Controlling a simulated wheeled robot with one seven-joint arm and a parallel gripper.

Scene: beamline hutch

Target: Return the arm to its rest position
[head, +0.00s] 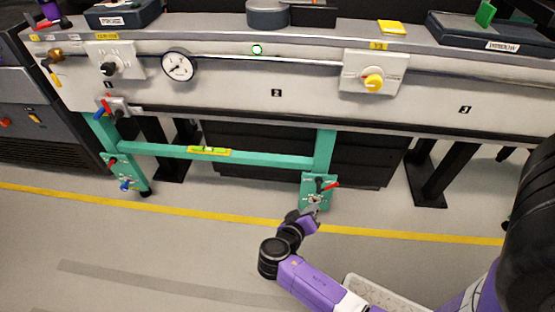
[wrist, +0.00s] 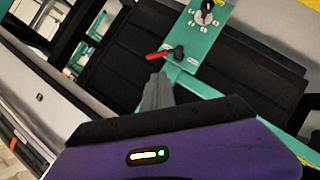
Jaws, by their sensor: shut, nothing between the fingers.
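My gripper (head: 314,211) is in the lower middle of the head view, at the end of my purple and black arm. It is just below a green plate (head: 309,198) with a black knob and a red-handled lever (head: 330,185). In the wrist view the shut fingers (wrist: 157,92) point toward the same green plate (wrist: 207,45). The red-handled lever (wrist: 158,54) lies just beyond the fingertips there, and I cannot tell the exact gap. Nothing shows between the fingers.
A green frame (head: 240,157) with a level stands under the long bench (head: 230,95). The bench carries a gauge (head: 179,66) and a yellow knob (head: 373,83). A yellow floor line (head: 220,217) runs below. The floor at lower left is clear.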

